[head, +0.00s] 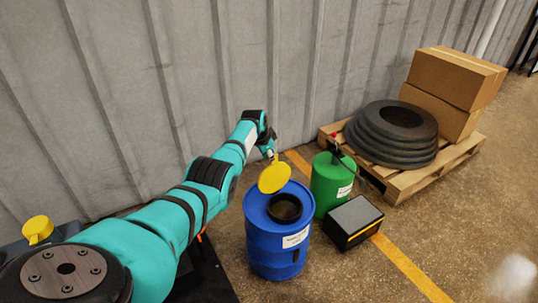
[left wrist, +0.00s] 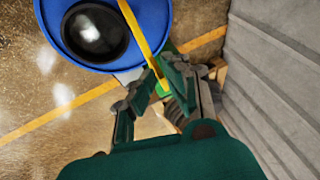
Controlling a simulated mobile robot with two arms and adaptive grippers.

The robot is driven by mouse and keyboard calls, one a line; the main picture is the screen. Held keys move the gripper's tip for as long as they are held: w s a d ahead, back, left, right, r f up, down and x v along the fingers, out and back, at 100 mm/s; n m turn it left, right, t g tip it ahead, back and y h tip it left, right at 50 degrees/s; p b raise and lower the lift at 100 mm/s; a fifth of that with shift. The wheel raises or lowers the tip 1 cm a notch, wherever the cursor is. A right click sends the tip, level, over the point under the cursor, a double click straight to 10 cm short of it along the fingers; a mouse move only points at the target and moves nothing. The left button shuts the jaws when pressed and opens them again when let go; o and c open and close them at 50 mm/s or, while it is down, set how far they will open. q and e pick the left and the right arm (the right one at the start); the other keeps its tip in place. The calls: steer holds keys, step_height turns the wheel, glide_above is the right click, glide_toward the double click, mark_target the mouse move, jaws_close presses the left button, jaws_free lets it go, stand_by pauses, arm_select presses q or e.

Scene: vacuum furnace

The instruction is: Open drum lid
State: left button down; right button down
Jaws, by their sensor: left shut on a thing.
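A blue drum (head: 262,240) with a white label stands upright on the floor in the head view. Its round dark opening (head: 285,208) is uncovered. A round yellow lid (head: 274,179) is tilted up above the back left of the opening. My left gripper (head: 270,152) is shut on the lid at its upper edge. In the left wrist view the lid (left wrist: 137,30) shows almost edge-on between the fingers of my left gripper (left wrist: 160,78), beside the drum's blue top (left wrist: 62,50). Whether the lid touches the drum is unclear. My right gripper is not in view.
A green canister (head: 328,187) and a black box (head: 353,221) stand close right of the drum. Behind them a pallet (head: 408,183) bears black rings (head: 392,135) and cardboard boxes (head: 455,78). A corrugated wall (head: 290,70) runs behind. Floor at front right is clear.

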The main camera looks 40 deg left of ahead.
arm_select(q)
steer(key=shift+a, duration=0.2)
steer(key=shift+f, duration=0.1)
steer(key=c, duration=1.4)
jaws_free()
steer(key=shift+s+r, duration=0.15)
steer(key=shift+r, duration=0.45)
steer(key=v, duration=1.1)
steer(key=shift+d+f, duration=0.1)
